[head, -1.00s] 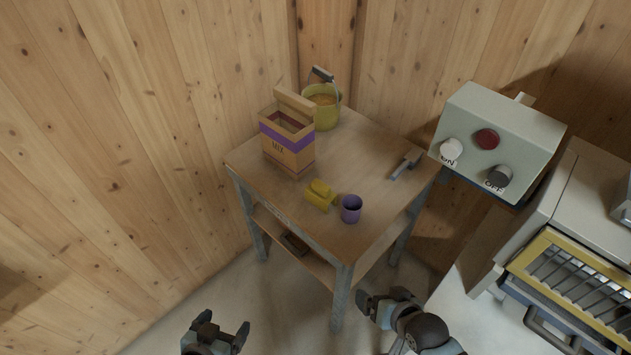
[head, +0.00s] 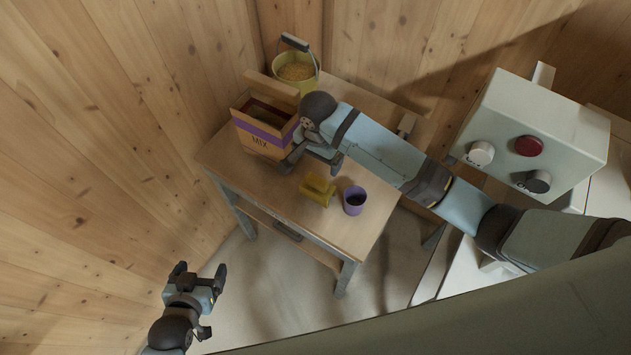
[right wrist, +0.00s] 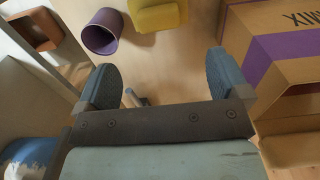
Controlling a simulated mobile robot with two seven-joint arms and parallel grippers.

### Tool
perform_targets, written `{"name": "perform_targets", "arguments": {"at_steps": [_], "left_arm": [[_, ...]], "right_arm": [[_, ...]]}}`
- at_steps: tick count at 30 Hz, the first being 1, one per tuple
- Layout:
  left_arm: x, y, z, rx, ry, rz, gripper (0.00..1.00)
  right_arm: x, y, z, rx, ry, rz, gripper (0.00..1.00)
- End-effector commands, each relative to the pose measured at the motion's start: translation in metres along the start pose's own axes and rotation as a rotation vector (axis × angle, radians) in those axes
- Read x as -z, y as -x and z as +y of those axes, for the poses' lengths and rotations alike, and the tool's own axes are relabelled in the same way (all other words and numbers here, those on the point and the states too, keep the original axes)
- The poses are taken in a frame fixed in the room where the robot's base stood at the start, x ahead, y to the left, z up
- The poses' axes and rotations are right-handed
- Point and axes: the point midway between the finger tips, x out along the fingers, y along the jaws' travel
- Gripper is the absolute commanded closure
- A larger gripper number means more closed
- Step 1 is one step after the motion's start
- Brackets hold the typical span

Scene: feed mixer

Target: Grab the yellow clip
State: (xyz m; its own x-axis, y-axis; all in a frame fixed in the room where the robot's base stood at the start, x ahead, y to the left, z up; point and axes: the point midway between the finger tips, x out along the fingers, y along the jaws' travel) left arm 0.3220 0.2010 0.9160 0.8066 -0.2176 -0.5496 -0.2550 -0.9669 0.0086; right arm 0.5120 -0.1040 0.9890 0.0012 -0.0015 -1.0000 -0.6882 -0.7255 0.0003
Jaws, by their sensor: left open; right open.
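The yellow clip (head: 317,190) lies on the small wooden table (head: 262,196), between the mix box and the purple cup. In the right wrist view the clip (right wrist: 157,14) is at the top edge, partly cut off, beyond my fingertips. My right gripper (head: 312,166) is over the table just behind the clip, apart from it, beside the box. In the right wrist view my right gripper (right wrist: 160,80) is open with nothing between its fingers. My left gripper (head: 196,282) is open and empty, off the table's near left side.
The cardboard mix box (head: 262,140) stands close to my right gripper. The purple cup (head: 354,201) stands right of the clip. A yellow bucket (head: 296,74) of grain is at the back corner. A control box (head: 536,130) with red button and knobs is at the right.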

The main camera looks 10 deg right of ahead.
Motion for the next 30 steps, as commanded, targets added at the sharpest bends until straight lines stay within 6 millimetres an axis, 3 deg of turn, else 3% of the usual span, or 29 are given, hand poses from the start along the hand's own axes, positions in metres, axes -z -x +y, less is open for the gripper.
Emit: {"name": "perform_targets", "arguments": {"at_steps": [6,14,21,30], "left_arm": [[0.001,0.003,0.001,0.001,0.003,-0.003,0.14],[0.005,0.004,-0.001,0.002,0.000,0.000,0.14],[0.015,0.007,-0.005,0.008,-0.004,0.008,0.14],[0.015,0.005,-0.005,0.011,0.005,0.007,0.14]], "right_arm": [[0.000,-0.040,0.000,-0.001,0.001,-0.001,0.06],[-0.001,-0.060,0.001,-0.001,0.002,0.000,0.06],[-0.003,-0.095,0.004,0.001,0.001,0.000,0.06],[-0.003,-0.106,0.004,0.003,0.002,0.000,0.06]]}}
